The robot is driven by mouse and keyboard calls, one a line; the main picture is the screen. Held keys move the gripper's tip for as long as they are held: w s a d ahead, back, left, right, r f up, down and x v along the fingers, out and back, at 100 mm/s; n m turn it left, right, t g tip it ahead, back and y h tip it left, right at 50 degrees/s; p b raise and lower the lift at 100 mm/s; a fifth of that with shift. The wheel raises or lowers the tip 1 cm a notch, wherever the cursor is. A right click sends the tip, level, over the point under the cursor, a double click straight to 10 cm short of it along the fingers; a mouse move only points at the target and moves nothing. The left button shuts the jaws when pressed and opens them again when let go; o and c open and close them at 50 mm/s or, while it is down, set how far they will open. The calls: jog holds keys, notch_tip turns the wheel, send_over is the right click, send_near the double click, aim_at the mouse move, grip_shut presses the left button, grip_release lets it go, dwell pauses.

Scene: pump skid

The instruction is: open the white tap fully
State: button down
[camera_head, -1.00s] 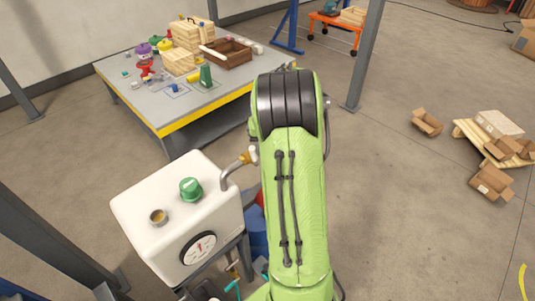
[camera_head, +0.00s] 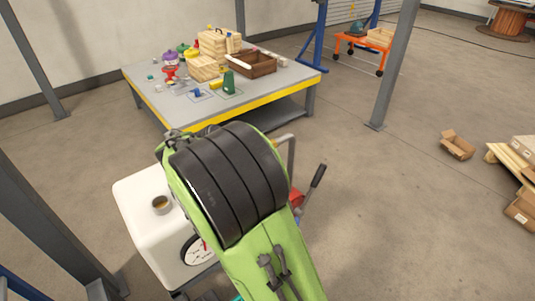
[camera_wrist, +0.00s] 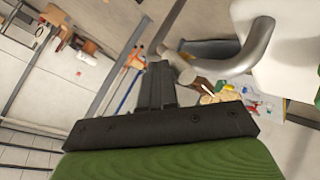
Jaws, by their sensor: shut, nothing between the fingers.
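In the wrist view my gripper (camera_wrist: 156,82) is shut and empty. Its dark fingers point up the picture, close beside a pale fitting (camera_wrist: 178,66) at the end of a bent grey pipe (camera_wrist: 245,52). This fitting looks like the white tap; I cannot tell whether the fingers touch it or how far it is turned. The pipe comes from a white tank (camera_wrist: 292,55).
A grey workbench (camera_head: 160,98) with yellow edge holds jars and wooden boxes behind the tank. A grey post (camera_head: 393,70) stands at right. Open floor lies beyond.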

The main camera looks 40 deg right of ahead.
jog(key=shift+d+f+h+b, duration=0.5)
jog(key=shift+f+h+b, duration=0.1)
jog(key=shift+f+h, duration=0.15)
jog(key=shift+r, duration=0.15)
